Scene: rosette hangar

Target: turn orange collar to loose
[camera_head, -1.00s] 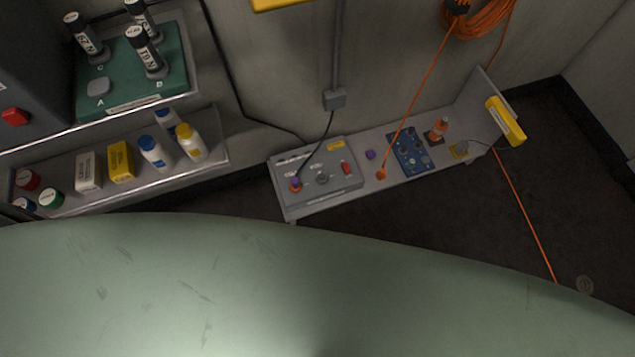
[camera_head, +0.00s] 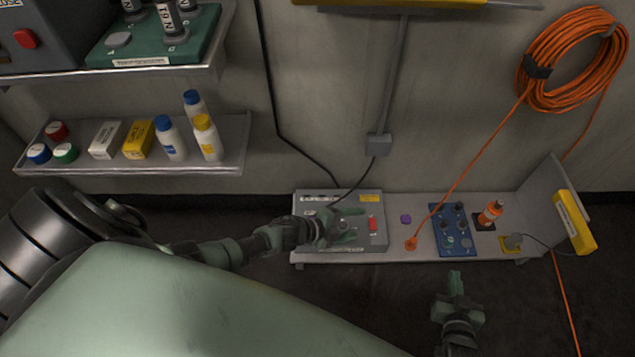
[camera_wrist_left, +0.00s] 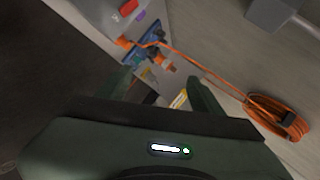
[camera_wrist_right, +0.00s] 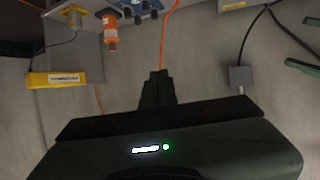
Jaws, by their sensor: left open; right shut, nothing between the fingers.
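An orange collar-like ring on the plug at the left of the grey panel (camera_head: 380,203) shows only in the earlier head view; my left gripper now covers that spot. Other orange parts are an upright orange cylinder with a pale band (camera_head: 490,213) on a black square, also in the right wrist view (camera_wrist_right: 110,32), and an orange cable plug (camera_head: 411,243). I cannot tell for sure which is the collar. My left gripper (camera_head: 350,226) is open, above the grey panel in the picture. My right gripper (camera_head: 454,277) is shut and empty, in front of the bench.
A coiled orange cable (camera_head: 560,60) hangs on the wall. A shelf (camera_head: 100,169) with bottles and boxes is at left.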

